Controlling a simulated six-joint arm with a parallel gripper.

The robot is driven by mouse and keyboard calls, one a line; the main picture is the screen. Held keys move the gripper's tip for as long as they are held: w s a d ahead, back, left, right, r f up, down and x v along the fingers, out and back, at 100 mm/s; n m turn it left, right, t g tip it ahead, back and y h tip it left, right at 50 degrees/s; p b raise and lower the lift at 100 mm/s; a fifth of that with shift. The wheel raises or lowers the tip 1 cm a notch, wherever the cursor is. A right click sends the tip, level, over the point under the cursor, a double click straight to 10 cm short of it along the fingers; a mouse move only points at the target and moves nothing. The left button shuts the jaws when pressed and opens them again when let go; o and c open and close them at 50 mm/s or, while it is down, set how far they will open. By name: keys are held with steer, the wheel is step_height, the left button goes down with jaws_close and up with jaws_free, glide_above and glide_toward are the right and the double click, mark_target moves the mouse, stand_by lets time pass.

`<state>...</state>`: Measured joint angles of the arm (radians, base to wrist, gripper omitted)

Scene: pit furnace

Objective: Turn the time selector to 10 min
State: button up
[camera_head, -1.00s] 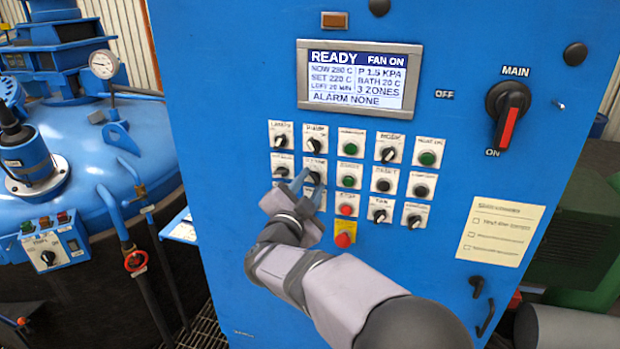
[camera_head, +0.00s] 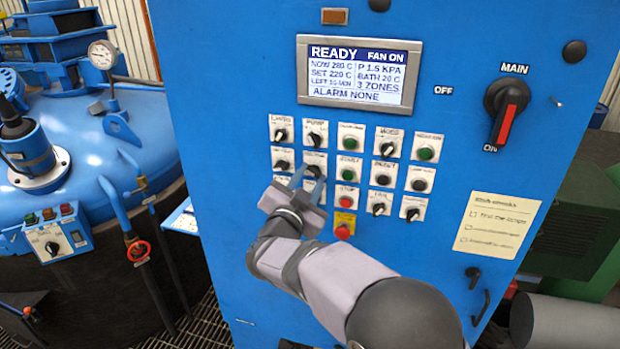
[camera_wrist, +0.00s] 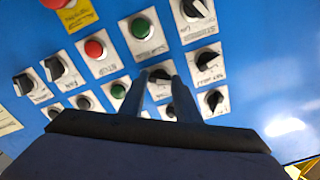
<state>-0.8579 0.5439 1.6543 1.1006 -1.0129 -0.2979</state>
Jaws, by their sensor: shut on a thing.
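The control panel (camera_head: 240,230) is a blue cabinet face with a grid of small knobs and buttons on white plates. My gripper (camera_head: 300,180) reaches up to the second column, second row. In the wrist view, my gripper's two blue-grey fingers (camera_wrist: 168,90) are closed around a black selector knob (camera_wrist: 160,76). Part of this knob (camera_head: 311,170) shows above the fingers in the head view. Its label and pointer are too blurred or covered to read. The display (camera_head: 352,72) reads READY; its LEFT line seems to show 10 MIN, though blurred.
Other knobs (camera_head: 281,134) and green buttons (camera_head: 349,143) sit close around the fingers. A red emergency button (camera_head: 343,232) on yellow is below right of the gripper. The large MAIN switch (camera_head: 506,108) is at the upper right. The blue furnace (camera_head: 100,140) stands left.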

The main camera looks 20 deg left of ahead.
steer(key=o, duration=1)
steer(key=shift+o, duration=0.2)
steer(key=s+b, duration=0.4)
steer(key=s, duration=0.3)
steer(key=shift+s, duration=0.2)
